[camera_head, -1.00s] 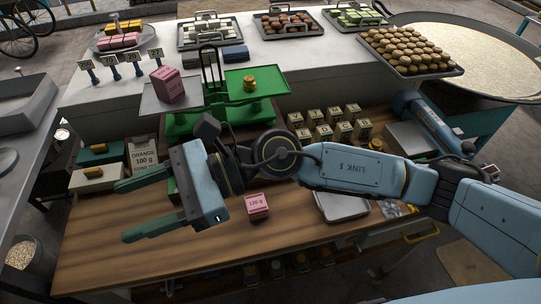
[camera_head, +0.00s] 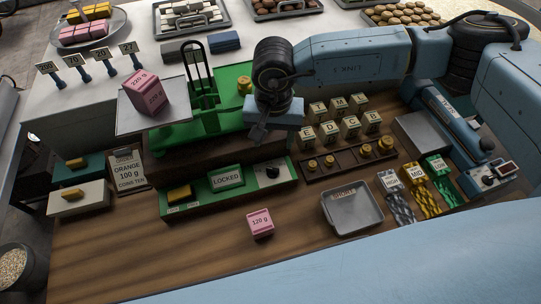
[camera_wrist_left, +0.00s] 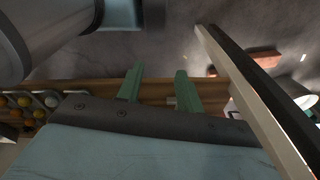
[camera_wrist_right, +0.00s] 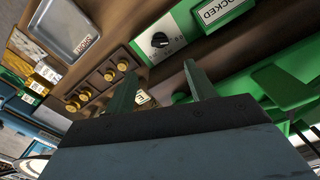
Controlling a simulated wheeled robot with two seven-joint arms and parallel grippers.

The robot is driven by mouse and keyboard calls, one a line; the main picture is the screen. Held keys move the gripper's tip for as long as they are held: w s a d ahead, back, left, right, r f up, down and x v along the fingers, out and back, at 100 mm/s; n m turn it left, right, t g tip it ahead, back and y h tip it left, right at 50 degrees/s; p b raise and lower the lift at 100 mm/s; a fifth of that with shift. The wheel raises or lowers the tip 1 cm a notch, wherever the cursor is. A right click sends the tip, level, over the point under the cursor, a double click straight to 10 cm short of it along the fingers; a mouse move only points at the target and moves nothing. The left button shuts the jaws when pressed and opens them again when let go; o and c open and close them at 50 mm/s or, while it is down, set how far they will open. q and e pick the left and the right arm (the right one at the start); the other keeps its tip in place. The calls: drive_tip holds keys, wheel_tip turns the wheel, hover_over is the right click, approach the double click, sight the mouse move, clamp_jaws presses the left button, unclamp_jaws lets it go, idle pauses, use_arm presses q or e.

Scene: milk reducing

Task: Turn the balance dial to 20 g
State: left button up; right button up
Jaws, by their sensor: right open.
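The green control box (camera_head: 228,187) lies on the wooden bench in front of the balance. Its black dial (camera_head: 272,171) is at the right end; the dial also shows in the right wrist view (camera_wrist_right: 160,40), with marks too small to read surely. A "LOCKED" sign (camera_head: 227,177) is beside it. The green balance (camera_head: 196,125) carries a pink 220 g block (camera_head: 145,93) on its left pan. My right gripper (camera_wrist_right: 162,68) is open and empty, pointing toward the dial but apart from it. My left gripper (camera_wrist_left: 160,70) is open and empty, away from the box.
A pink 120 g block (camera_head: 260,223) and a grey tray (camera_head: 352,209) stand in front. Brass weights (camera_head: 347,158) sit in a rack right of the dial, with lettered blocks (camera_head: 343,118) behind. The bench's front left is clear.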

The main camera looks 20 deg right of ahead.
sight(273, 169)
drive_tip(key=f, duration=0.2)
drive_tip(key=f+p, duration=0.1)
drive_tip(key=shift+s+f, duration=0.25)
drive_tip(key=shift+f, duration=0.05)
wheel_tip(273, 169, down, 2)
wheel_tip(273, 169, down, 5)
drive_tip(key=shift+w+f+p, duration=0.1)
drive_tip(key=shift+w+p, duration=0.05)
drive_tip(key=shift+p, duration=0.4)
drive_tip(key=shift+f, duration=0.4)
use_arm(q)
drive_tip(key=shift+s+r, duration=1)
drive_tip(key=shift+r, duration=0.15)
use_arm(e)
drive_tip(key=c, duration=1)
